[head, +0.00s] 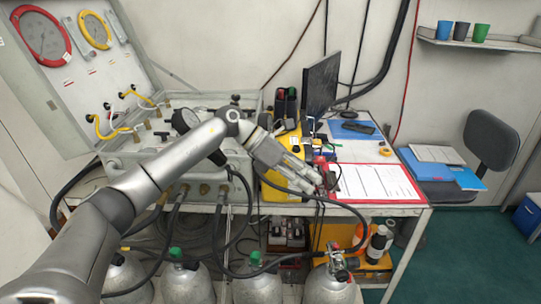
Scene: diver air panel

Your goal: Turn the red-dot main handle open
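My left arm reaches in from the lower left across the front of the open grey air-panel case (185,112). My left gripper (318,182) is to the right of the case, over the table's front edge near a red-edged clipboard. Its fingers are small and seen from behind, so I cannot tell whether they are open or shut. Small black handles and yellow hoses (112,134) sit on the panel at the left. I cannot pick out a red dot on any handle. My forearm hides part of the case's front. My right gripper is not in view.
The lid holds a red-rimmed gauge (42,36) and a yellow-rimmed gauge (95,30). A black monitor (321,84) and the clipboard (380,182) are on the table. Gas cylinders (187,282) stand below. Black hoses hang in front. A chair (490,140) is at the right.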

